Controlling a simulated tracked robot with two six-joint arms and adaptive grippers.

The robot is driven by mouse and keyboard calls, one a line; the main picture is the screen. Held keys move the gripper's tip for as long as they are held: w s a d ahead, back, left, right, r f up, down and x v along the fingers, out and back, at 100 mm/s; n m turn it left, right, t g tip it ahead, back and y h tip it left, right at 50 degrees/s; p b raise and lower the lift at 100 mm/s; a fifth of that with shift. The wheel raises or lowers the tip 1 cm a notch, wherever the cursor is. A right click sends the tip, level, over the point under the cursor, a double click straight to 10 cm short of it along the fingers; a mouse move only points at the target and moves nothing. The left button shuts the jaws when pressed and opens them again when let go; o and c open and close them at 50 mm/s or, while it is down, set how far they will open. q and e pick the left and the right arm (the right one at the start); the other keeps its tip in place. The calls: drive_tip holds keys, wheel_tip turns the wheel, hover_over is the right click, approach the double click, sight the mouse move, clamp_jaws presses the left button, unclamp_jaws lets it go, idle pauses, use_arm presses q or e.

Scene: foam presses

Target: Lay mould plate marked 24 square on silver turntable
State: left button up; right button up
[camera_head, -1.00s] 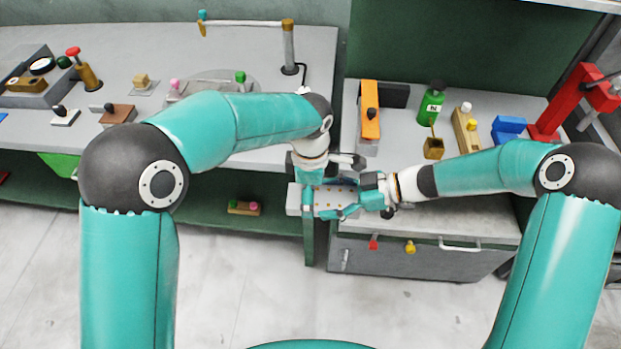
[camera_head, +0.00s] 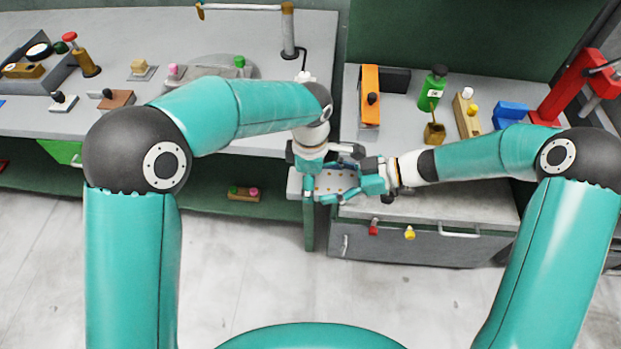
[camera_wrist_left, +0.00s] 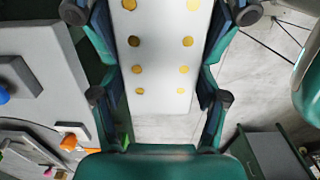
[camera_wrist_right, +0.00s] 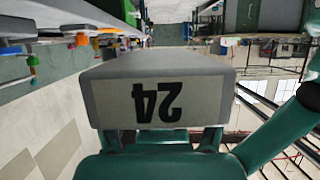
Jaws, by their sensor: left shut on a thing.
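The mould plate is a pale, flat plate with rows of gold dots. It shows in the head view (camera_head: 330,182) and fills the middle of the left wrist view (camera_wrist_left: 160,65). My left gripper (camera_head: 322,170) is shut on it, one finger along each long side. In the right wrist view the plate's end face (camera_wrist_right: 160,72) carries the mark 24, upside down. My right gripper (camera_head: 360,178) is at the plate's right end; its fingertips are hidden, so its grip is unclear. The silver turntable (camera_head: 208,60) lies on the left bench, partly behind my left arm.
A pink knob (camera_head: 174,72) and green knob (camera_head: 239,63) stand by the turntable. A grey post (camera_head: 289,35) rises at the left bench's right end. The right bench holds an orange block (camera_head: 370,90), a green bottle (camera_head: 432,90) and a red press (camera_head: 570,90).

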drive_tip(key=o, duration=0.5)
drive_tip(key=shift+s, duration=0.15)
drive_tip(key=shift+c, duration=0.2)
